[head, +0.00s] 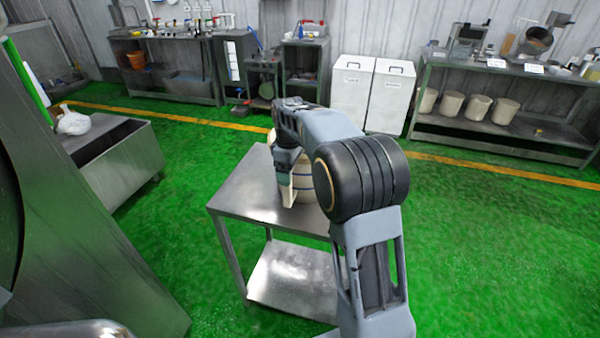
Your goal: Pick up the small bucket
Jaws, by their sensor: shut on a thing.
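The small bucket (305,184) is cream with darker bands. It is upright at the steel table (239,197), partly hidden behind my gripper and arm. My gripper (287,190) points down at the bucket's near left side and is shut on it. The fingertips are partly hidden, and I cannot tell whether the bucket touches the table top or is slightly above it.
The table has a bare lower shelf (290,281). A steel trough with a white bag (73,121) stands left. White bins (390,96) and a bench with several cream buckets (478,108) stand at the back. The green floor on the right is clear.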

